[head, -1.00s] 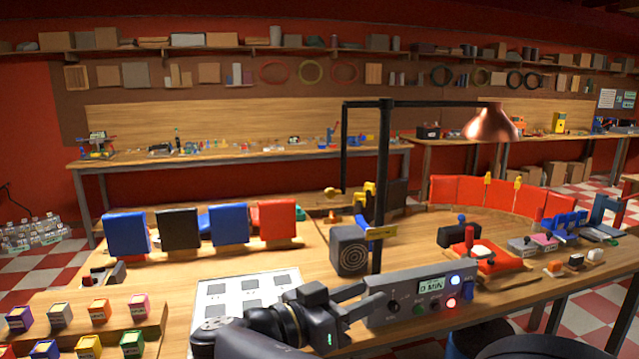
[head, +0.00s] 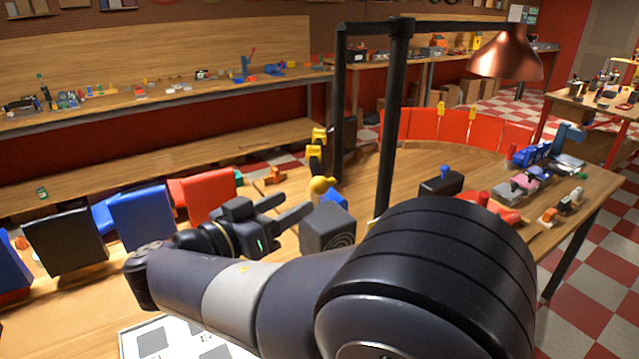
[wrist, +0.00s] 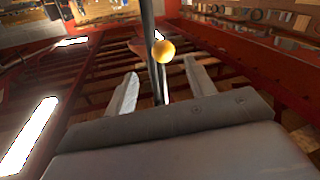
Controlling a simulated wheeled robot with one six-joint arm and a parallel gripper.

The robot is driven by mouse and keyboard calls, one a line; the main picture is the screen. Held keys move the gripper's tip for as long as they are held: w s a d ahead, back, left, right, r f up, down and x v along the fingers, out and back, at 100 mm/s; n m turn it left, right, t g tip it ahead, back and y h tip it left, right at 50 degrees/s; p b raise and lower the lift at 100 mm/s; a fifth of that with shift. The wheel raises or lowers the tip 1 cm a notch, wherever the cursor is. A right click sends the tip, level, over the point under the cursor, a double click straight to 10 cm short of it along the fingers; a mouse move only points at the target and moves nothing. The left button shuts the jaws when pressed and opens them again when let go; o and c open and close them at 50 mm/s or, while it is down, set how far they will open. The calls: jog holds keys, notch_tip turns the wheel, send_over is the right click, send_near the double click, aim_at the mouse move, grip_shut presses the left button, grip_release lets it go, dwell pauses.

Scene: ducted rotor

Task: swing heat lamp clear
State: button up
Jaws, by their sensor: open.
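The heat lamp has a copper shade (head: 508,55) at the upper right of the head view, hung from a black crossbar on a black post (head: 391,120). A thinner black rod (head: 339,110) drops from the crossbar's left end, with a yellow knob (head: 321,185) near its foot. My gripper (head: 296,205) is open and empty, just left of and slightly below the knob in that view. In the wrist view the knob (wrist: 163,51) appears between and slightly beyond the fingertips (wrist: 163,75), with no contact visible. My arm hides the post's foot.
A dark speaker-like box (head: 328,232) stands just right of and below my gripper. Blue, black and red panels (head: 140,218) stand to the left. A curved red screen (head: 455,130) stands behind the post. Small coloured parts (head: 525,185) lie at the right.

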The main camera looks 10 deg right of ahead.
aim_at(313, 188)
jog(key=p+x, duration=0.2)
jog(key=x, duration=0.5)
jog(key=shift+w+r, duration=0.2)
jog(key=shift+w, duration=0.05)
jog(key=shift+w+d+f, duration=0.1)
jog(key=shift+w+d, duration=0.3)
jog(key=shift+d, duration=0.15)
grip_shut()
